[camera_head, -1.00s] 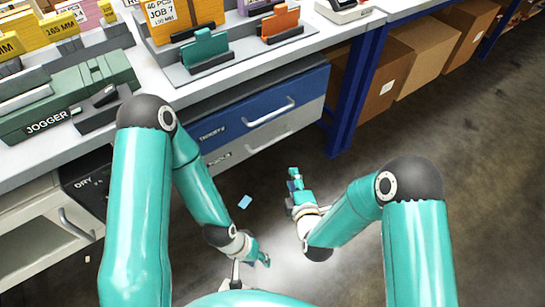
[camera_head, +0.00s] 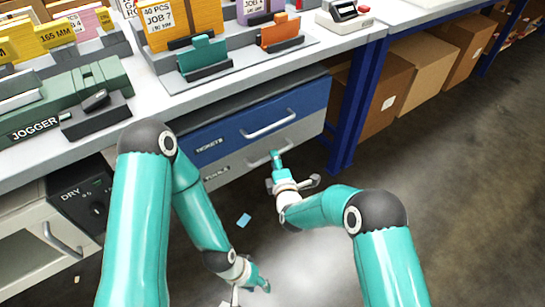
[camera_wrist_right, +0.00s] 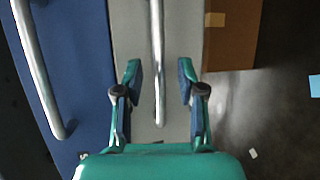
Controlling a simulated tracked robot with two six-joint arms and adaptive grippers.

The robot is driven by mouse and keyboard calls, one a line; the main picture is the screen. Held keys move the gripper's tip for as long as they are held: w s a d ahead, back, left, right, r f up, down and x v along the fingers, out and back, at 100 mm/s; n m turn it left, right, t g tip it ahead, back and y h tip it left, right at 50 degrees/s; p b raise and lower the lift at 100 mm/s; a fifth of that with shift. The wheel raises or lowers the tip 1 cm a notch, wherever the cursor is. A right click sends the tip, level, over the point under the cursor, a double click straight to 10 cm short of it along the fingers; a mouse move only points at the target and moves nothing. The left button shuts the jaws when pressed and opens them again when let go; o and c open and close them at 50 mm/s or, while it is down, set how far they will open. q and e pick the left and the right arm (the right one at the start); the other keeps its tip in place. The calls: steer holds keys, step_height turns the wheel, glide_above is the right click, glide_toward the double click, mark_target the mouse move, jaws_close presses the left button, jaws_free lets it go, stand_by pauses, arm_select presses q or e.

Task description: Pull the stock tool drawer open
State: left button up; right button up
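The grey lower drawer (camera_head: 225,168) is under the bench, below a blue drawer (camera_head: 215,140), and both look shut. The label on the grey front is too small to read surely. Its bar handle (camera_head: 262,160) is partly behind my right gripper (camera_head: 295,168). In the right wrist view the grey front (camera_wrist_right: 188,25) fills the middle and its handle (camera_wrist_right: 156,60) appears between the two fingers of my open right gripper (camera_wrist_right: 160,72). No finger is closed on it; contact cannot be told. My left gripper (camera_head: 248,289) hangs low over the floor, open and empty, its lower part cut by the frame.
The blue drawer's handle (camera_head: 268,123) is just above the grey one and also shows in the right wrist view (camera_wrist_right: 38,70). A blue bench leg (camera_head: 350,115) and cardboard boxes (camera_head: 385,100) are to the right. A dryer (camera_head: 50,235) stands left.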

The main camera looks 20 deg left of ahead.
arm_select(q)
steer(key=shift+f+b, duration=0.35)
steer(key=shift+f, duration=0.15)
arm_select(e)
steer(key=shift+x, duration=1.75)
jaws_close()
